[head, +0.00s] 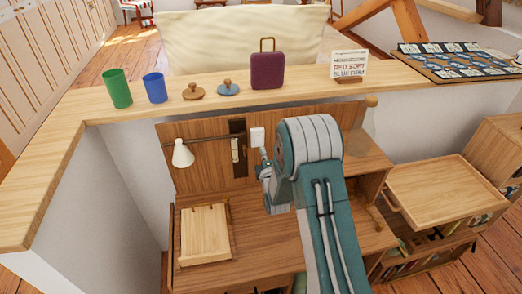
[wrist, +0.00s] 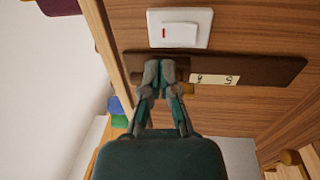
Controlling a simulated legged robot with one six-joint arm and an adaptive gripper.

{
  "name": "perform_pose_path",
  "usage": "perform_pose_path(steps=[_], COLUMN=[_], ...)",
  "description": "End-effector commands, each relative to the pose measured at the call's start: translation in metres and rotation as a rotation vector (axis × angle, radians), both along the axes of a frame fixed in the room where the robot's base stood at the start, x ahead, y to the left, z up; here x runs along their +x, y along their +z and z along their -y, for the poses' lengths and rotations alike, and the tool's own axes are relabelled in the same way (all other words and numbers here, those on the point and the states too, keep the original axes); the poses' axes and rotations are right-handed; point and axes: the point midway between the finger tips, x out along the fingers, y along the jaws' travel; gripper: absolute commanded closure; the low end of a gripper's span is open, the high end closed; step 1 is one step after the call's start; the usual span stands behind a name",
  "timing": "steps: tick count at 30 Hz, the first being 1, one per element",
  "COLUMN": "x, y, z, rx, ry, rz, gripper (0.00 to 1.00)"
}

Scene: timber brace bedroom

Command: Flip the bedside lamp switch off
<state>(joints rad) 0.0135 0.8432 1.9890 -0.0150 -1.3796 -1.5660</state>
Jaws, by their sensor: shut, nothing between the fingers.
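The white wall switch (head: 257,137) is mounted on the wooden panel, right of the bedside lamp (head: 183,153) with its white cone shade. In the wrist view the switch (wrist: 180,28) is a white rectangle with a small red mark at its left. My gripper (head: 263,154) is just below the switch in the head view. In the wrist view my gripper (wrist: 159,66) is shut and empty, its tips just below the switch plate and overlapping a dark brown strip (wrist: 270,70). Whether the tips touch anything, I cannot tell. Whether the lamp is lit is unclear.
A ledge (head: 330,92) above the panel holds a green cup (head: 117,88), a blue cup (head: 155,88), two lids, a purple case (head: 267,71) and a small sign (head: 349,66). A wooden tray (head: 204,235) lies on the desk below. A wooden table (head: 447,190) stands at right.

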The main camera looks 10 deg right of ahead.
Motion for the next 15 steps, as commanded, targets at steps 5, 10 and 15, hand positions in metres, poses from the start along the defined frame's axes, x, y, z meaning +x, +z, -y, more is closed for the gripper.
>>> perform_pose_path(steps=[5, 10, 15], x=[-0.024, -0.053, -0.071], y=[0.003, 0.007, 0.009], z=[-0.001, -0.001, -0.001], rx=[-0.001, -0.001, -0.001], ry=[0.0, 0.0, 0.0], rz=[-0.001, 0.0, -0.001], gripper=[1.0, 1.0, 1.0])
